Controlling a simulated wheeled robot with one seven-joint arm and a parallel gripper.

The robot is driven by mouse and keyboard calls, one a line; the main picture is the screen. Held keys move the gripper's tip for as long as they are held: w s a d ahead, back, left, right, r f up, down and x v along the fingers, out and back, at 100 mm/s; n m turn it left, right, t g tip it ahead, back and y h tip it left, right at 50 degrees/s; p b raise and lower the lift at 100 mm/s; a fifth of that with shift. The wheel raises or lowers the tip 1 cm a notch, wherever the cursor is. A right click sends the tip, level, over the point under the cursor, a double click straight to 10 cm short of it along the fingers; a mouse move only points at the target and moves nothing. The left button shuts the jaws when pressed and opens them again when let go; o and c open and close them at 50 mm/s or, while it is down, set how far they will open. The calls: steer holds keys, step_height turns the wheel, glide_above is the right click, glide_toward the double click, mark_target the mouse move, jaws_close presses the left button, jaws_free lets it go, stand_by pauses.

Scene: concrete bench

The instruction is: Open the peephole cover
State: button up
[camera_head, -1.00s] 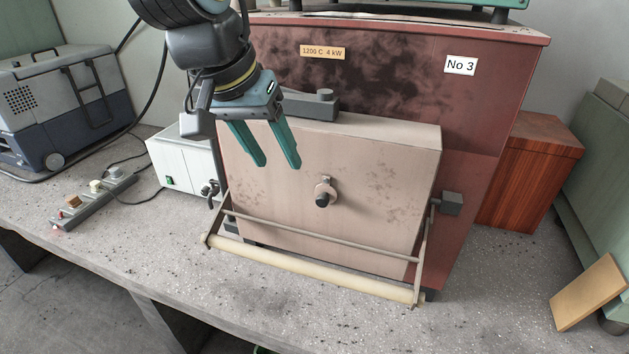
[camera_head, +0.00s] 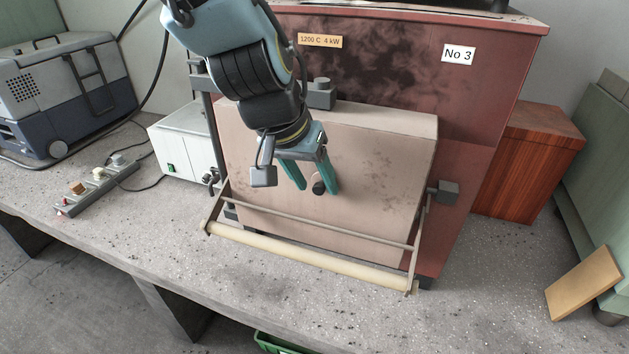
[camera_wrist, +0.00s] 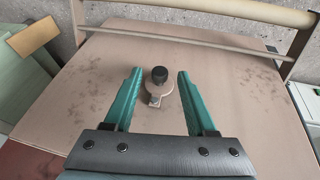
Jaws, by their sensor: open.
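The peephole cover (camera_wrist: 155,91) is a small pale plate with a black knob (camera_wrist: 160,74) on the beige furnace door (camera_head: 370,165). In the wrist view the cover lies between my two teal fingers, with a gap on each side. In the head view only the black knob (camera_head: 319,187) shows clearly; my fingers hide most of the cover. My gripper (camera_head: 318,190) is open, in front of the door, with its fingertips near the knob. It also shows in the wrist view (camera_wrist: 157,75). I cannot tell whether a finger touches the knob.
A handle bar (camera_head: 310,269) with side arms runs across the front below the door. The red furnace body (camera_head: 480,100) stands behind it. A white box (camera_head: 183,140) and a power strip (camera_head: 97,188) are at the left.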

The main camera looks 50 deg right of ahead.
steer(key=shift+d+f, duration=0.1)
steer(key=shift+c, duration=0.3)
jaws_close()
